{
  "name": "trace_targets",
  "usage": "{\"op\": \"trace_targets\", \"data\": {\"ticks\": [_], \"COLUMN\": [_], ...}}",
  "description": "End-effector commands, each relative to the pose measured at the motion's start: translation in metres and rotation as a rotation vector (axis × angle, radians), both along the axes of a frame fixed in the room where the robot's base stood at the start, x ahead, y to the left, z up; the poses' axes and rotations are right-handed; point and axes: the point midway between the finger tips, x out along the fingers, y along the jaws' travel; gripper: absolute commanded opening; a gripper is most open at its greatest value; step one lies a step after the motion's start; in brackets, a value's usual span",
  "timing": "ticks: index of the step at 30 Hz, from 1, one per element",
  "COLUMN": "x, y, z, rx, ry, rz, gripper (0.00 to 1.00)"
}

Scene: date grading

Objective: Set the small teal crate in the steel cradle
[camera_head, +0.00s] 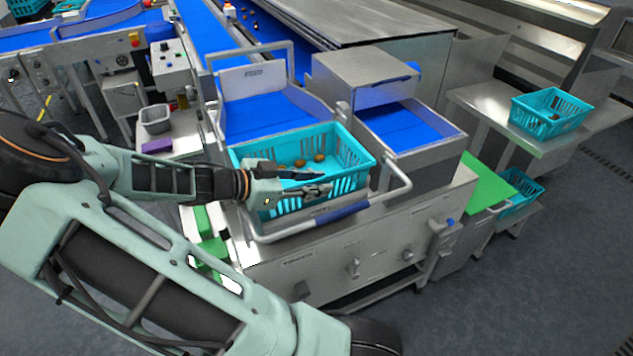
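A teal slatted crate (352,158) with several brown dates (300,162) in it is at the centre, in front of the blue feed chute. The steel tube frame of the cradle (400,181), with a blue grip on its front bar, runs around the crate's front and right side. The crate looks within the frame; whether it rests fully on it is hidden. My gripper (312,183) reaches in from the left and is at the crate's near wall, its fingers overlapping the rim. Whether the fingers are closed on the rim is not clear.
Another teal crate (550,113) with dark contents stands on the steel bench at right. A third teal crate (520,190) is lower, beside a green panel (487,184). A grey tub (155,118) and a purple block (157,145) sit at left. The floor at right is clear.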

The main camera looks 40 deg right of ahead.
Motion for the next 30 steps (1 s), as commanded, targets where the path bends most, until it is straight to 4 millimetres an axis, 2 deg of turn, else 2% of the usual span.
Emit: {"op": "trace_targets", "data": {"ticks": [9,14,24,30], "x": [0.0,0.005,0.017,0.019], "y": [0.0,0.025,0.089,0.107], "z": [0.004,0.011,0.038,0.046], "rx": [0.0,0.001,0.001,-0.001], "ry": [-0.001,-0.003,-0.002,-0.002], "rz": [0.0,0.004,0.004,0.001], "gripper": [0.22,0.22,0.22,0.22]}}
